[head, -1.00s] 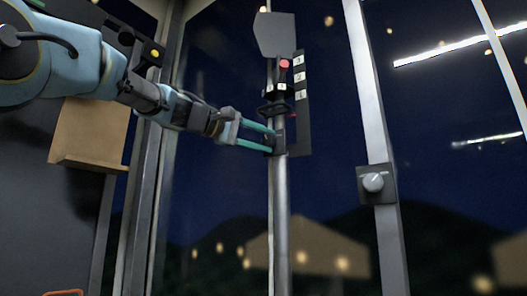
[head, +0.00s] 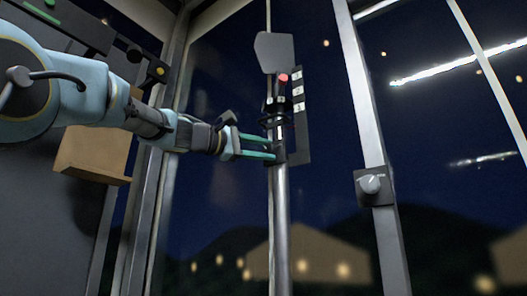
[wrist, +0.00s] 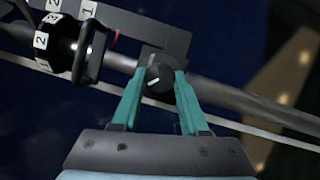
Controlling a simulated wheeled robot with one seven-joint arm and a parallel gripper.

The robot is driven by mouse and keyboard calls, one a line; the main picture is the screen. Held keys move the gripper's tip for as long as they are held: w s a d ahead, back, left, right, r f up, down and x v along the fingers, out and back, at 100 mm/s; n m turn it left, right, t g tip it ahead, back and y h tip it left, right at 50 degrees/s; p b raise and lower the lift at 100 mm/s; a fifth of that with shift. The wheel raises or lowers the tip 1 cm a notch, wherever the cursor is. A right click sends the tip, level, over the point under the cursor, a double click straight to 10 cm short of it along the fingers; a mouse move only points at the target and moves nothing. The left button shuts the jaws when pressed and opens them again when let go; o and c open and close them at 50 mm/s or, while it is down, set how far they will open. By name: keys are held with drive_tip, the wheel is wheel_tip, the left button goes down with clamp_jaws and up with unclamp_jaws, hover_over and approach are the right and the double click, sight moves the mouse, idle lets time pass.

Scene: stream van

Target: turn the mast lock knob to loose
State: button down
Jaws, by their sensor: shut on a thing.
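The mast lock knob (wrist: 159,77) is a round black knob with a white pointer line, on a dark block on the grey mast. In the wrist view it sits between my two teal fingers, and my gripper (wrist: 158,82) is shut on its sides. The pointer line slants across the knob's face; no loose or locked label is readable. In the head view my gripper (head: 272,147) reaches the mast (head: 281,220) from the left, and the fingers hide the knob there.
A dark collar with a handle and number labels (wrist: 60,42) is on the mast beside the block. A red-topped part (head: 283,78) and a numbered strip (head: 299,105) are above. Another knob (head: 371,184) is on the window post to the right. A brown box (head: 95,155) is at left.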

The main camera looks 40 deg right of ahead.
drive_tip(key=shift+w, duration=0.1)
drive_tip(key=shift+c, duration=2.1)
unclamp_jaws()
drive_tip(key=w+a+b, duration=0.1)
drive_tip(key=a+b, duration=0.1)
drive_tip(key=a, duration=0.8)
drive_tip(key=shift+w+a+f+b, duration=0.15)
drive_tip(key=shift+a+f+b, duration=0.2)
drive_tip(key=shift+f+b, duration=0.1)
